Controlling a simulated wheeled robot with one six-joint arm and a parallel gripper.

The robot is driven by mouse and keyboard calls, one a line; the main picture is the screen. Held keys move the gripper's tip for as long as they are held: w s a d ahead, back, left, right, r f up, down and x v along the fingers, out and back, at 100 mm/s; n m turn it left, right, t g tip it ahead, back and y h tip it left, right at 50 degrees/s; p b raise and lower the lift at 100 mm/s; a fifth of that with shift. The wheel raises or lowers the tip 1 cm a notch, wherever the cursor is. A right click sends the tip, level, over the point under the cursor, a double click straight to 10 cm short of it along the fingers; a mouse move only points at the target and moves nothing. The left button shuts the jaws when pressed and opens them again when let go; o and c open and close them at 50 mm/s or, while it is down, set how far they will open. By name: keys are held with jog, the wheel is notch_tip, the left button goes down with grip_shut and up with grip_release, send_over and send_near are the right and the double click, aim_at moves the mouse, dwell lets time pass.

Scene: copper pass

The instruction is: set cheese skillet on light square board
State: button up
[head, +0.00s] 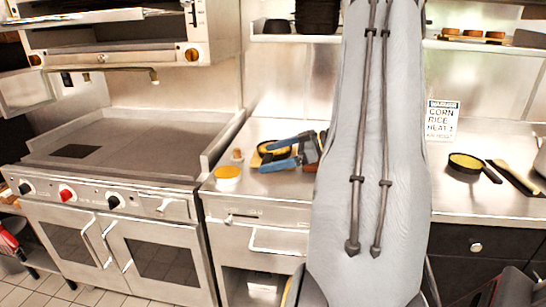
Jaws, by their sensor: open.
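A dark round skillet with yellow filling (272,147) sits on the steel counter left of my arm. A second dark skillet with yellow filling (466,161) sits on the counter at the right, its handle pointing to the lower right. I cannot tell for sure which filling is cheese. My gripper (266,159) has blue fingers and is open, low over the counter at the left skillet. The fingers cover part of that skillet and its handle; whether they touch it I cannot tell. I do not make out a light square board; my grey arm hides the middle of the counter.
A small white-sided dish with orange-yellow content (228,173) and a small brown item (238,155) stand left of my gripper. A griddle (120,147) is further left. A warning sign (442,120) and a long wooden-looking utensil (514,176) are at the right.

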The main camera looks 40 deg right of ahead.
jog(key=shift+r, duration=0.15)
jog(key=b+v, duration=0.3)
jog(key=v, duration=0.9)
jog(key=shift+b, duration=0.4)
